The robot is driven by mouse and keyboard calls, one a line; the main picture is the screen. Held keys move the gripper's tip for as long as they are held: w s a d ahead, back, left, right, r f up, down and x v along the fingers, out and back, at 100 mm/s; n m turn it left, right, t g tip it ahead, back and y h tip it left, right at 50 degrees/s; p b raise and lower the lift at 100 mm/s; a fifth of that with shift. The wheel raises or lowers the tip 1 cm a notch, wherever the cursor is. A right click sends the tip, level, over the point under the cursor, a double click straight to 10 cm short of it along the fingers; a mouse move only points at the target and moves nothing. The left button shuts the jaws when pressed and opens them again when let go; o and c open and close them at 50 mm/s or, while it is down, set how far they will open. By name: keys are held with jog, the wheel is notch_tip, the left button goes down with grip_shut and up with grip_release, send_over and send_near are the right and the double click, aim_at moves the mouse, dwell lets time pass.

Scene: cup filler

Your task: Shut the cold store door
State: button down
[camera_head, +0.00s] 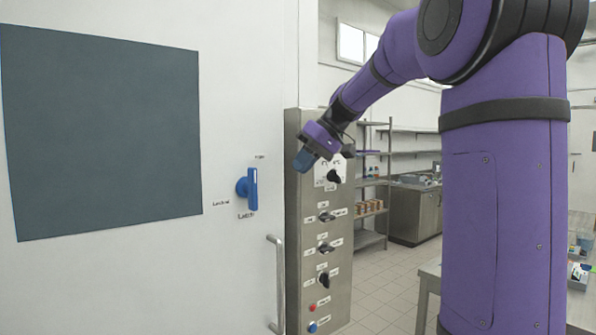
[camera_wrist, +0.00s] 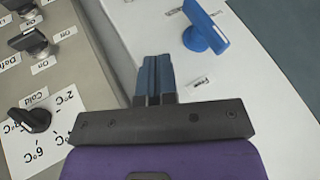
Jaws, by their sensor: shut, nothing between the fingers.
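The cold store door (camera_head: 120,280) is the large white panel at the left in the head view, with a dark grey pane (camera_head: 105,135) on it. Its steel bar handle (camera_head: 277,285) stands upright near the right edge. A blue latch (camera_head: 251,190) sits above the handle, its lever upright. The latch also shows in the wrist view (camera_wrist: 208,27). My gripper (camera_head: 303,160) is shut and empty, in front of the control panel's upper part and right of the latch. Its blue fingers (camera_wrist: 156,75) are together in the wrist view. I cannot tell whether the door is fully closed.
A steel control panel (camera_head: 305,225) with several black knobs, a red button (camera_head: 312,308) and a blue button (camera_head: 313,327) stands right of the door. Shelves (camera_head: 370,190) and a counter (camera_head: 415,212) stand behind. A tiled floor (camera_head: 385,285) lies open between.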

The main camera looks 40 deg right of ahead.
aim_at(267, 192)
jog(key=w+a+f, duration=0.1)
jog(key=a+f, duration=0.1)
jog(key=w+a+f, duration=0.1)
jog(key=a+f, duration=0.1)
jog(key=a, duration=0.1)
jog(key=a+f, duration=0.2)
jog(key=a, duration=0.1)
jog(key=shift+w+f, duration=0.25)
jog(key=shift+w, duration=0.15)
jog(key=shift+a, duration=0.1)
